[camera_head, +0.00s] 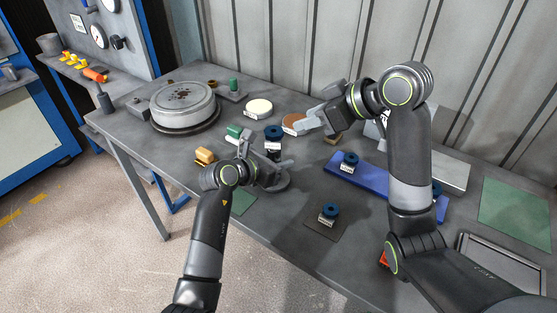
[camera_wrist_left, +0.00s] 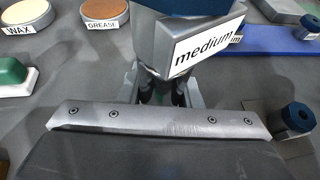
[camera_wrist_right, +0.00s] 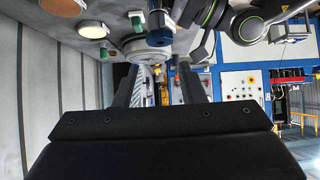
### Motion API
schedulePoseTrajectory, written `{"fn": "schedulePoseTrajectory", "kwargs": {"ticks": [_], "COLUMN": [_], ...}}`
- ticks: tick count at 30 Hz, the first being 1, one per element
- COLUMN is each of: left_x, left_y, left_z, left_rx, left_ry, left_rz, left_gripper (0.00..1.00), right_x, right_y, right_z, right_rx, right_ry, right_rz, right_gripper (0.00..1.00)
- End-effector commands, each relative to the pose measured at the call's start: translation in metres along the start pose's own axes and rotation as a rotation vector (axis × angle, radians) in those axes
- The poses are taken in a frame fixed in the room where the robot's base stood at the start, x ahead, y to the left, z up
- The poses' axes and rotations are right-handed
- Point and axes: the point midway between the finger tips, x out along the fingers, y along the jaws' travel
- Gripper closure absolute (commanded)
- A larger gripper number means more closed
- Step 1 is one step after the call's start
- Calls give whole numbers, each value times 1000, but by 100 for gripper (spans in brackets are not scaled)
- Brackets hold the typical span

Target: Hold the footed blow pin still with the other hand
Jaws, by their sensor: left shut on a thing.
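The footed blow pin (camera_head: 273,133), blue on top with a pale label, stands at my left gripper (camera_head: 268,163). In the left wrist view its label on the grey block (camera_wrist_left: 205,45) reads "medium", and the gripper's fingers close on it below the label. Its lower part is hidden by the fingers. My right gripper (camera_head: 308,122) is up and to the right of the pin, apart from it. In the right wrist view its fingers (camera_wrist_right: 158,88) are spread with nothing between them, and the blue-topped pin shows beyond them.
Another blue-topped pin (camera_head: 350,158) is on the blue mat (camera_head: 385,187); one (camera_head: 329,211) is on a dark mat. Wax (camera_head: 258,107) and grease (camera_head: 293,123) tins stand behind. A large round drum (camera_head: 183,104) is at left. The table's front edge is close to my left arm.

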Motion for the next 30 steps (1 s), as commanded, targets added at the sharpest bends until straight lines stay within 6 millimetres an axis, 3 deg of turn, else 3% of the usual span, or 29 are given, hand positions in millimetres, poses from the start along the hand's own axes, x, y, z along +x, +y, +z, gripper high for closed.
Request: {"fn": "schedulePoseTrajectory", "kwargs": {"ticks": [1,6,11,30], "left_x": [0,1,1,1], "left_y": [0,0,0,-1], "left_z": [-3,-4,-5,-7], "left_rx": [-2,-3,-4,-6], "left_ry": [6,8,9,14], "left_rz": [-2,-2,-2,-4], "left_gripper": [96,96,96,96], "right_x": [0,1,5,25], "right_y": [0,0,3,15], "right_z": [0,0,0,-3], "right_rx": [0,32,190,1267], "right_ry": [0,-3,-19,-179], "right_rz": [0,-4,-23,-77], "right_gripper": [64,45,45,45]}}
